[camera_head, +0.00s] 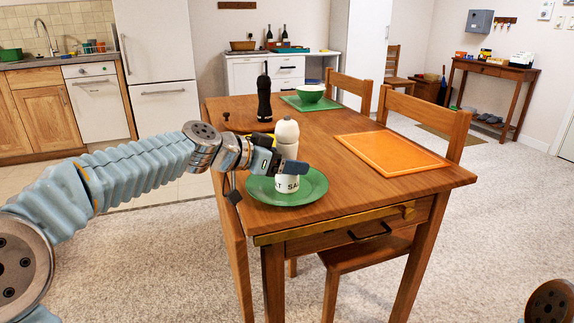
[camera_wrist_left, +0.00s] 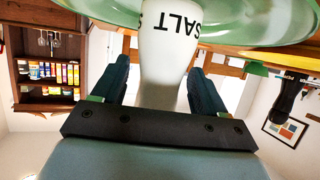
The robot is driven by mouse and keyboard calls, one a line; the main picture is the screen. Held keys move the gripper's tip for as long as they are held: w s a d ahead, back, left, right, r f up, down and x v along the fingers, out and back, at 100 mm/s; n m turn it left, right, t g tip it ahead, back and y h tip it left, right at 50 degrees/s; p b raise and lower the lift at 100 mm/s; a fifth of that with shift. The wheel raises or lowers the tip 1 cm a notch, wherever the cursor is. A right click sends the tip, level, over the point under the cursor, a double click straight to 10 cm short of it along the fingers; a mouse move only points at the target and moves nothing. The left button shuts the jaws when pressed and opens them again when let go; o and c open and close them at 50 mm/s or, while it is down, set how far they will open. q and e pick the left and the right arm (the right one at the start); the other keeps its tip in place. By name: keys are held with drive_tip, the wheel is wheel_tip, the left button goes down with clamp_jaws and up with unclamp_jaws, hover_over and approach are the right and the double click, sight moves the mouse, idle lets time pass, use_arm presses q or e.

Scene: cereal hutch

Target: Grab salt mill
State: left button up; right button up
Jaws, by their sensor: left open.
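The salt mill (camera_head: 287,131) is white, with a rounded top and "SALT" lettering near its base. It stands upright on a green plate (camera_head: 316,193) at the near left of the wooden table (camera_head: 268,220). My left gripper (camera_head: 279,163) is at the mill's middle, in front of part of it. In the left wrist view, the picture is upside down: the mill (camera_wrist_left: 163,60) is between the two open dark fingers (camera_wrist_left: 160,82), with gaps visible beside it. The plate (camera_wrist_left: 240,28) is at the top. My right gripper is not in view.
A dark pepper mill (camera_head: 264,98) stands behind the salt mill. An orange placemat (camera_head: 390,153) lies at right, and a green bowl (camera_head: 310,93) sits on a green mat at the back. Chairs (camera_head: 432,118) line the table's right side. The table's near right is clear.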

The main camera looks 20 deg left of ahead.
use_arm(q)
drive_tip(key=shift+c, duration=0.5)
clamp_jaws()
drive_tip(key=shift+r, duration=0.15)
